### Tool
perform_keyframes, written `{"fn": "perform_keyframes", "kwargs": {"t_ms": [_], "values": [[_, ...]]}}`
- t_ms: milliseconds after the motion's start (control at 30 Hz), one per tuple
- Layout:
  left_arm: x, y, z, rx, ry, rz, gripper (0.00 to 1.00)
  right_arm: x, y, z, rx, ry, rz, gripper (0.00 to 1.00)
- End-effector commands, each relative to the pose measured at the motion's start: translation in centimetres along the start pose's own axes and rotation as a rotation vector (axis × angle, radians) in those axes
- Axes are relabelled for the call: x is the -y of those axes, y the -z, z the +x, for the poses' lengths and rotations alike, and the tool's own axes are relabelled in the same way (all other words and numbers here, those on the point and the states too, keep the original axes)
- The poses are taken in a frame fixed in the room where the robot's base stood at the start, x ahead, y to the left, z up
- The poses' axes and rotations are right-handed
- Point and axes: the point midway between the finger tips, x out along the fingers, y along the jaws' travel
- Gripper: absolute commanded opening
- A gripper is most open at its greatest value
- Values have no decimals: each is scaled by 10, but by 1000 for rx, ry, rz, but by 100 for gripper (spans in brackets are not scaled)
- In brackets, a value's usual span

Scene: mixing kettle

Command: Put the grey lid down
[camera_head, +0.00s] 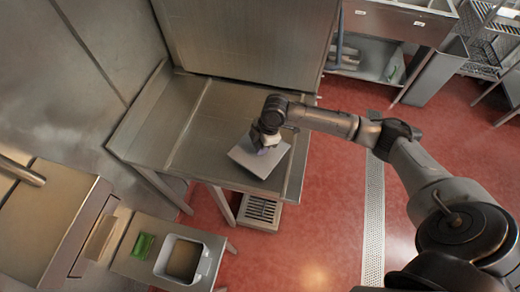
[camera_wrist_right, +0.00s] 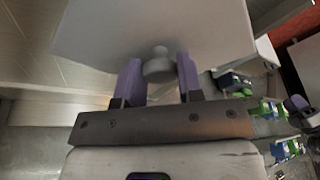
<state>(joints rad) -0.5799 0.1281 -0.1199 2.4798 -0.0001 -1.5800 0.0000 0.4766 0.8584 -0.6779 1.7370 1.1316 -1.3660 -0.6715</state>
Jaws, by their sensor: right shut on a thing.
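The grey lid (camera_head: 246,160) is a flat square plate over the right part of the steel table in the head view. In the right wrist view the lid (camera_wrist_right: 105,35) fills the top, with its round knob (camera_wrist_right: 158,65) between the purple fingers. My right gripper (camera_head: 266,145) comes down onto it from above and is shut on the lid at the knob. I cannot tell whether the lid touches the tabletop or is a little above it. My left gripper is in neither view.
The steel table (camera_head: 215,105) is bare around the lid, with a raised back panel behind. A grey bin (camera_head: 205,262) and a green item (camera_head: 143,246) are on a low stand at lower left. A sink unit (camera_head: 400,20) is at the back right.

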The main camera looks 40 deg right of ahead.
Motion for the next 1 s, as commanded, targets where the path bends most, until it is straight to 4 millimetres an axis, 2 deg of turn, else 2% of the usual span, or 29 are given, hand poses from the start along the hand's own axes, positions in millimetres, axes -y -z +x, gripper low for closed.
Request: {"fn": "perform_keyframes", "kwargs": {"t_ms": [333, 733, 767, 1000], "values": [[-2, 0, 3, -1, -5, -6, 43, 1, -11, 35, 0, 1, 2, 11], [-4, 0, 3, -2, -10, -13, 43, 1, -13, 39, 1, 0, 1, 11], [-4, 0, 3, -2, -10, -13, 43, 1, -13, 40, 1, 0, 1, 35], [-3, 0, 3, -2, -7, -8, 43, 1, -13, 39, 1, 0, 1, 58]]}}
